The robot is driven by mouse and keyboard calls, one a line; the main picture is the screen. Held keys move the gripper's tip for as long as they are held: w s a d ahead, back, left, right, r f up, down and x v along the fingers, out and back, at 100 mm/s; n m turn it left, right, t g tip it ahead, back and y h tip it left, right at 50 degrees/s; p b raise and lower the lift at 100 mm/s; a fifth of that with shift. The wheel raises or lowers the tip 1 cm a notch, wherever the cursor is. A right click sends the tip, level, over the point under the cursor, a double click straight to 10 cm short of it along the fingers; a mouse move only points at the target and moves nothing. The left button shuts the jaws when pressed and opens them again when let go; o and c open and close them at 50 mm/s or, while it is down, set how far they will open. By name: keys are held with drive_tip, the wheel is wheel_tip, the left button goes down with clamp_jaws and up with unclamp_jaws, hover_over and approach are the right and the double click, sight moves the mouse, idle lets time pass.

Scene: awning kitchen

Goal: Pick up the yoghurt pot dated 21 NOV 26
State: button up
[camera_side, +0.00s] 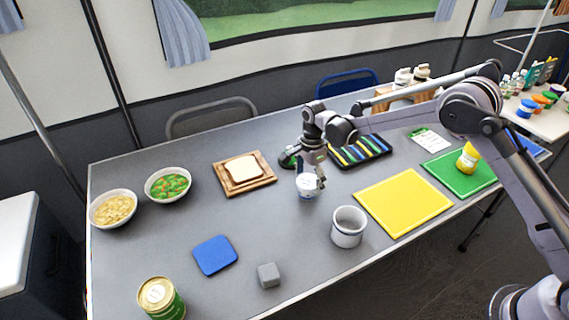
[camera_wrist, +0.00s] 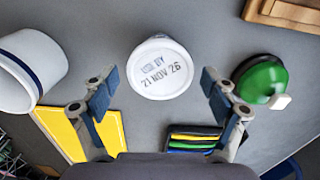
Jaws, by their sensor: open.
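The yoghurt pot (camera_side: 307,188) is white and stands upright on the grey table, below my gripper (camera_side: 318,170). In the wrist view its white lid (camera_wrist: 160,67) reads "USE BY 21 NOV 26", the first words being faint. My gripper (camera_wrist: 156,92) is open, with one finger on each side of the view and the lid centred between them, slightly beyond the fingertips. Grey table shows between each finger and the lid. No contact with the pot is visible. In the side view the fingers partly overlap the pot.
A white mug (camera_side: 348,227) stands right of the pot; it also shows in the wrist view (camera_wrist: 20,70). A green rounded thing (camera_wrist: 262,78) is close on the other side. A yellow board (camera_side: 403,202), dark striped tray (camera_side: 358,151) and bread board (camera_side: 262,188) lie around.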

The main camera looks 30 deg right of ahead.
drive_tip(key=shift+f, duration=0.65)
drive_tip(key=c, duration=1.2)
drive_tip(key=shift+r, duration=0.1)
